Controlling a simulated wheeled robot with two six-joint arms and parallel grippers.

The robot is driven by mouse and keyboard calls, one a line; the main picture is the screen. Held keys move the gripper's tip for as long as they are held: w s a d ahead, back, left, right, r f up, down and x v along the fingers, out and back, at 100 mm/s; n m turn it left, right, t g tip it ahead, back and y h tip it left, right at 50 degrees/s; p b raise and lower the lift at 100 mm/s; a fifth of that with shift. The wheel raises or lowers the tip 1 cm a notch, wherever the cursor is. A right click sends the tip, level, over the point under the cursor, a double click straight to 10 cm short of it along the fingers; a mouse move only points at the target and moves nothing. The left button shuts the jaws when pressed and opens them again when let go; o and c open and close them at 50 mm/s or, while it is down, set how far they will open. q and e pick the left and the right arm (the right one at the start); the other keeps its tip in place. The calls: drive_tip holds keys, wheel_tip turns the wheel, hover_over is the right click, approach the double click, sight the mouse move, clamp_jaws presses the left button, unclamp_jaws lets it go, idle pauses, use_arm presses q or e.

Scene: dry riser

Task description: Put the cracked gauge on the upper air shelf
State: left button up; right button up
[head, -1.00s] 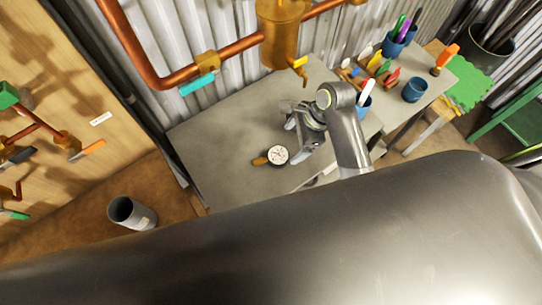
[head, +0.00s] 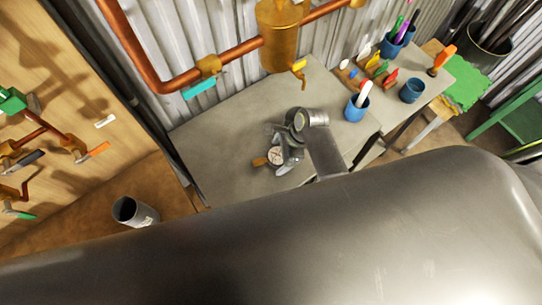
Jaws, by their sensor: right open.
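The gauge (head: 273,157) lies on the grey table (head: 225,125), its round white dial facing up and its brass stem (head: 259,162) pointing left. Cracks on the dial are too small to make out. My right gripper (head: 279,155) is open and is over the gauge, with its fingers at either side of the dial and partly covering it. I cannot tell whether the fingers touch the gauge. My left gripper is not in view. I cannot make out an upper air shelf.
A copper pipe with a teal-handled valve (head: 198,88) and a brass vessel (head: 279,38) hang above the table's back. Blue cups (head: 357,107) with coloured tools stand at the right. A grey cylinder (head: 132,211) is on the floor at left. The table's left part is bare.

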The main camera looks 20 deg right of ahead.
drive_tip(key=shift+c, duration=0.4)
drive_tip(key=c, duration=1.1)
drive_tip(key=shift+r, duration=0.1)
